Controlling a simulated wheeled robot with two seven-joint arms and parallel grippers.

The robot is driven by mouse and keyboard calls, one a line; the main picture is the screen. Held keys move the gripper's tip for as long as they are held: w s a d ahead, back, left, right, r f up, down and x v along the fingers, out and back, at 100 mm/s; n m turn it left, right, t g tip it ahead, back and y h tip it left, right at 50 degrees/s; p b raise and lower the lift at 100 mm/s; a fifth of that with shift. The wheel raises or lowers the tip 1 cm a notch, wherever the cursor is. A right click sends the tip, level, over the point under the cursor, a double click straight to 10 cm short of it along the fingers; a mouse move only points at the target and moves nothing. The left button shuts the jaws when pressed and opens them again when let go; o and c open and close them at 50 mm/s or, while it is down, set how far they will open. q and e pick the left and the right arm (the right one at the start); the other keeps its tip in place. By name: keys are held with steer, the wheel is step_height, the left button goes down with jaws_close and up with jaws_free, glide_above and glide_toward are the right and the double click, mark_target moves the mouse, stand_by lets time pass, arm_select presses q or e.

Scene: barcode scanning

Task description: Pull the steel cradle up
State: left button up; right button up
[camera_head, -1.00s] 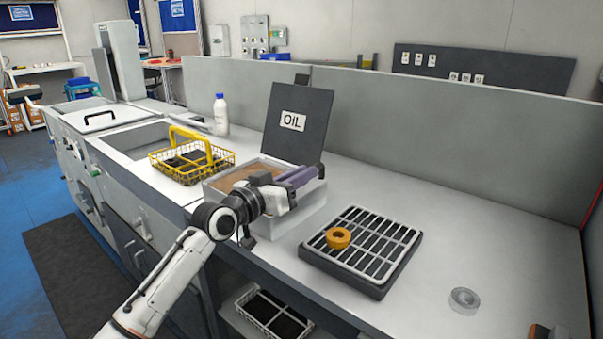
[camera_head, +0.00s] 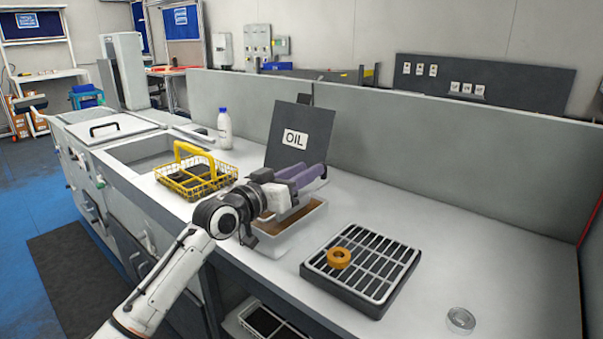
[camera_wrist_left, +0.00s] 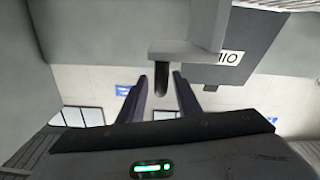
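My left gripper (camera_head: 314,174) is over the pale oil bin (camera_head: 283,243), in front of its upright dark OIL lid (camera_head: 302,138). Its two purple fingers stand apart. In the left wrist view, a gap shows between the fingers (camera_wrist_left: 161,88). A grey piece with a dark stub, seemingly part of the steel cradle (camera_wrist_left: 185,52), is in line with that gap. I see no clear contact. The cradle's lower part is hidden; in the head view my wrist and fingers cover much of the bin. My right gripper is not in view.
A yellow wire basket (camera_head: 196,180) and a white bottle (camera_head: 224,130) stand left of the bin. A dark drain tray (camera_head: 400,287) bears an orange ring (camera_head: 339,258). A small clear ring (camera_head: 461,319) lies front right. The back right counter is clear.

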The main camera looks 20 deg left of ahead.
arm_select(q)
steer(key=b+v, duration=0.1)
steer(key=v, duration=0.9)
steer(key=shift+s, duration=0.15)
steer(key=s+d+f+g+y, duration=0.1)
steer(key=s+d+f+g, duration=0.2)
steer(key=s+f, duration=0.6)
steer(key=s+d+f+g+y, duration=0.1)
steer(key=s+d+f+g, duration=0.25)
steer(key=f, duration=0.85)
steer(key=s+a+f+g+y, duration=0.1)
steer(key=s+f+g+y, duration=0.15)
steer(key=s+f, duration=0.65)
steer(key=s+a+f+g+y, duration=0.2)
steer(key=s+f+g, duration=0.15)
steer(key=s, duration=1.15)
steer(key=w+d+f+t+h, duration=0.1)
steer(key=w+d+f+t, duration=0.1)
steer(key=f, duration=0.3)
steer(key=w+d+f+t+h, duration=0.1)
steer(key=d+f+t, duration=0.1)
steer(key=f, duration=0.4)
steer(key=shift+w+d+f+h, duration=0.15)
steer(key=shift+w+d+h, duration=0.25)
steer(key=shift+d, duration=0.25)
